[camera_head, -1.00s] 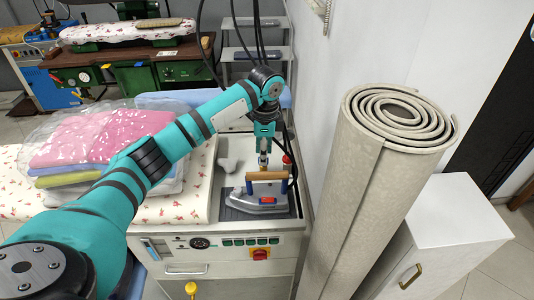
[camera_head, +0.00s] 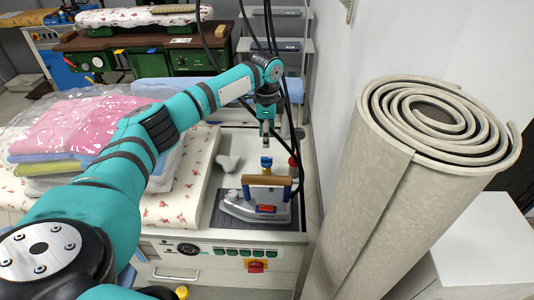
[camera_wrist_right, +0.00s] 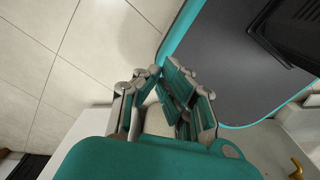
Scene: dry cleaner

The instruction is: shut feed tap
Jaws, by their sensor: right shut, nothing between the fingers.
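A small brass fitting with a blue top (camera_head: 266,163) stands on the worktop just behind the iron; it looks like the feed tap, but its handle position is too small to read. My left gripper (camera_head: 266,145) points down just above it, with a small gap showing. Its fingers look narrow from here, and I cannot tell whether they are open or shut. My right gripper (camera_wrist_right: 168,82) shows in the right wrist view, shut and empty, over the floor and my own base.
The iron (camera_head: 257,208) with a wooden handle sits in front of the fitting. A red-topped item (camera_head: 293,164) stands close to its right, near hanging cables. Folded bagged laundry (camera_head: 75,140) lies left. A rolled carpet (camera_head: 395,190) stands right, beside a white cabinet (camera_head: 480,250).

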